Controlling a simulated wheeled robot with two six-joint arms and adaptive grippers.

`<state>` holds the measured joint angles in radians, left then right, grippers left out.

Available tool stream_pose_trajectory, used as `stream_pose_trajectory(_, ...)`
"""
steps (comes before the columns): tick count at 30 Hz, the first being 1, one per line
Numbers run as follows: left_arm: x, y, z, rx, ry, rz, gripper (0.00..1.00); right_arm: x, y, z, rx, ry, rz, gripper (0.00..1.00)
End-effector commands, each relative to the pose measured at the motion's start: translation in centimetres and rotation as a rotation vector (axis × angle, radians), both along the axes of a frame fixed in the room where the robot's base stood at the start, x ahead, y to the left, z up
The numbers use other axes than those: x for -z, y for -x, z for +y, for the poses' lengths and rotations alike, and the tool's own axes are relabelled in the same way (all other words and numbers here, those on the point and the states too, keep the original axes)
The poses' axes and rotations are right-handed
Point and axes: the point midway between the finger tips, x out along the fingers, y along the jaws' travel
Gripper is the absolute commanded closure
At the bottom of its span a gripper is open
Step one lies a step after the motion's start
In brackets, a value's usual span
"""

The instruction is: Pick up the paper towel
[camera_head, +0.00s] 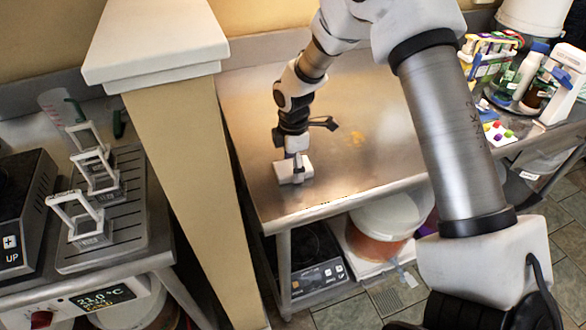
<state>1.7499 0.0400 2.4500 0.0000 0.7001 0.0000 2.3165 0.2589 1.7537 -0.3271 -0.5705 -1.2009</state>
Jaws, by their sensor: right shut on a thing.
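My right gripper (293,155) points down over the steel table (350,150), near its front left corner. It is shut on a small white thing, which I take to be the paper towel (292,171). The towel is at or just above the table top; I cannot tell whether it touches it. The fingers are small and partly merge with the white thing. My left gripper is not in view.
A beige pillar (185,170) stands just left of the table. Bottles and coloured items (520,75) crowd the right end. A bucket (385,220) and a hot plate (320,275) are below the table. White-framed stands (93,170) stand on the left bench. The table's middle is clear.

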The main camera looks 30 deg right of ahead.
Motion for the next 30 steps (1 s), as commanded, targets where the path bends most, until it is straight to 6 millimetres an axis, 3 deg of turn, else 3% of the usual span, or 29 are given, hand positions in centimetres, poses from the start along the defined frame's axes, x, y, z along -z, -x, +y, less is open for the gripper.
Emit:
stream_pose_trajectory(10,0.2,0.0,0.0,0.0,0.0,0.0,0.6,-0.5,-0.1,0.0,0.0,0.0,-0.002,0.48)
stream_pose_trajectory(18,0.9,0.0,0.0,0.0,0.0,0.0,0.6,-3.6,-0.1,0.0,0.0,0.0,-0.005,0.48)
stream_pose_trajectory(23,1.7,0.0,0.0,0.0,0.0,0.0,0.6,-3.6,3.3,1.3,-0.002,0.0,0.001,0.48)
stream_pose_trajectory(30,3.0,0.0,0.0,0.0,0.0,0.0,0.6,-4.3,9.9,3.8,-0.002,0.001,0.0,0.48)
